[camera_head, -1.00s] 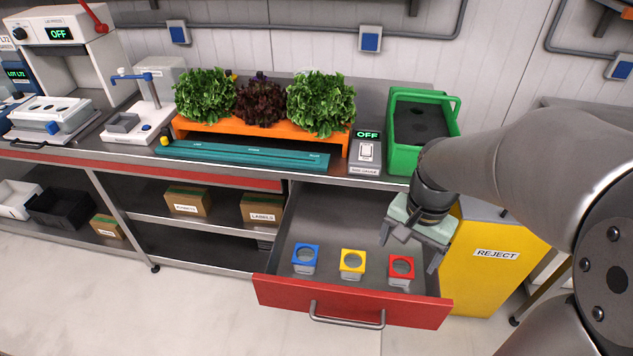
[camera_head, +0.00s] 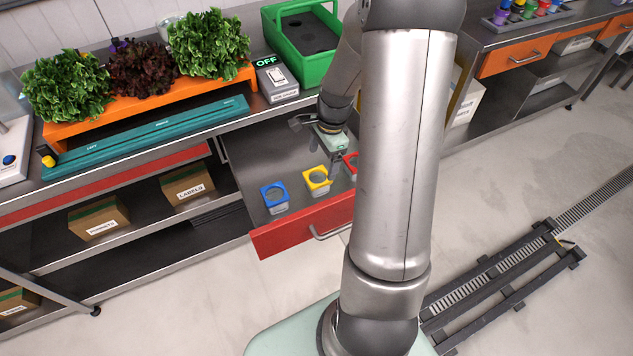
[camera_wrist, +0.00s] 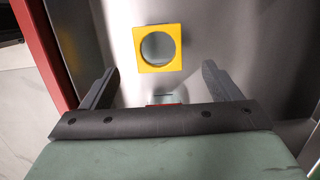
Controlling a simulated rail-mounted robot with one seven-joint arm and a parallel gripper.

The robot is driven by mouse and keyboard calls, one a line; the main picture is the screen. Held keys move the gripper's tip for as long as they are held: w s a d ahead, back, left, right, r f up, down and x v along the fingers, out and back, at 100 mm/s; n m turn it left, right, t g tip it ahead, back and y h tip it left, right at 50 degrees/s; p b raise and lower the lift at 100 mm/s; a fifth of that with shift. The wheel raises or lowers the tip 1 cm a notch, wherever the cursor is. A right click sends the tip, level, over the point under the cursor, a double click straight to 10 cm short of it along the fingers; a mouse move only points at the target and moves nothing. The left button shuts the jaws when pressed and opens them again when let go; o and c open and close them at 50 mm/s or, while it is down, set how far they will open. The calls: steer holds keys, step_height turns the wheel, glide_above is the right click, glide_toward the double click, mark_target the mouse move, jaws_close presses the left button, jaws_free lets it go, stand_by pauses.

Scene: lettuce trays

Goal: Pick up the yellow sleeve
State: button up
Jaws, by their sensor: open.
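The yellow sleeve (camera_head: 317,181) is a square yellow collar with a round hole, set on a pale base. It stands in the open drawer between the blue sleeve (camera_head: 274,198) and the red sleeve (camera_head: 351,166), which my arm partly hides. My gripper (camera_head: 316,145) is over the drawer, near the yellow and red sleeves. In the wrist view the yellow sleeve (camera_wrist: 158,48) lies beyond the fingertips, roughly midway between their lines. My gripper (camera_wrist: 158,85) is open, with no sleeve held between its fingers. A bit of red shows at the palm's edge.
The open drawer (camera_head: 247,161) has a red front with a metal handle, and its walls surround the sleeves. Above it on the bench stand a green crate (camera_head: 311,72), a grey OFF switch box (camera_head: 277,80) and an orange rack (camera_head: 70,128) of lettuces.

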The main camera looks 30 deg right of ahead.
steer(key=f, duration=0.3)
steer(key=a+f, duration=0.1)
steer(key=f, duration=0.2)
steer(key=a+f+p, duration=0.1)
steer(key=f, duration=0.2)
steer(key=c, duration=1)
steer(key=shift+c, duration=0.2)
step_height(320, 180, up, 12)
step_height(320, 180, up, 4)
steer(key=p, duration=0.4)
glide_above(317, 181)
steer(key=s+a, duration=0.1)
steer(key=s, duration=0.1)
steer(key=shift+a, duration=0.1)
